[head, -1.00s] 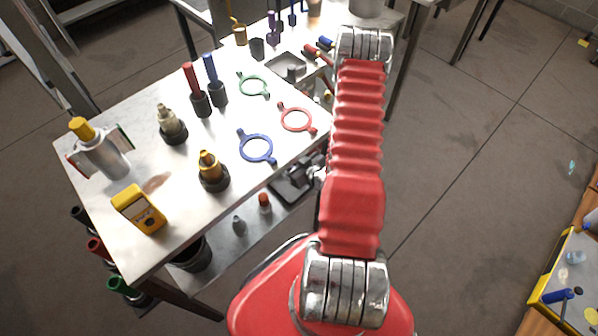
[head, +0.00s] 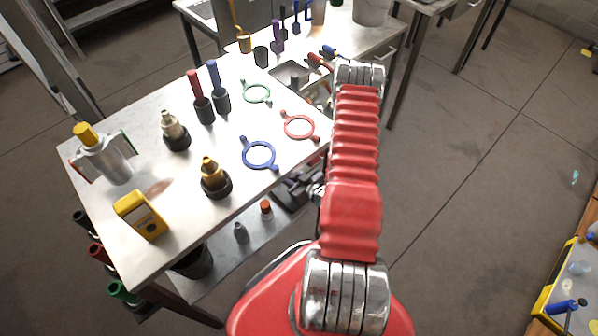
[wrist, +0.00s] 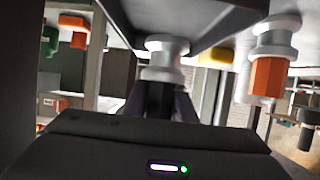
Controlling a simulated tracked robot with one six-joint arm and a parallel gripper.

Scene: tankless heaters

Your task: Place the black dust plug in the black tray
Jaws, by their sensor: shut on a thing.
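In the wrist view, my gripper (wrist: 165,103) points up beneath a dark overhanging surface. Its dark fingers are closed around a dark piece, the black dust plug (wrist: 160,97), mostly hidden between them. The plug is directly below a pale ringed fitting (wrist: 167,58) on that underside. I cannot tell whether it is still seated there. In the head view, my red arm reaches upward in the picture, and its gripper cannot be made out. I cannot identify the black tray with certainty.
An orange plug (wrist: 268,76) hangs from a neighbouring pale fitting. A yellow piece (wrist: 215,53) lies between. A metal table (head: 110,240) at left holds coloured rings, a yellow meter (head: 140,214) and several fittings. Open floor lies right of my arm.

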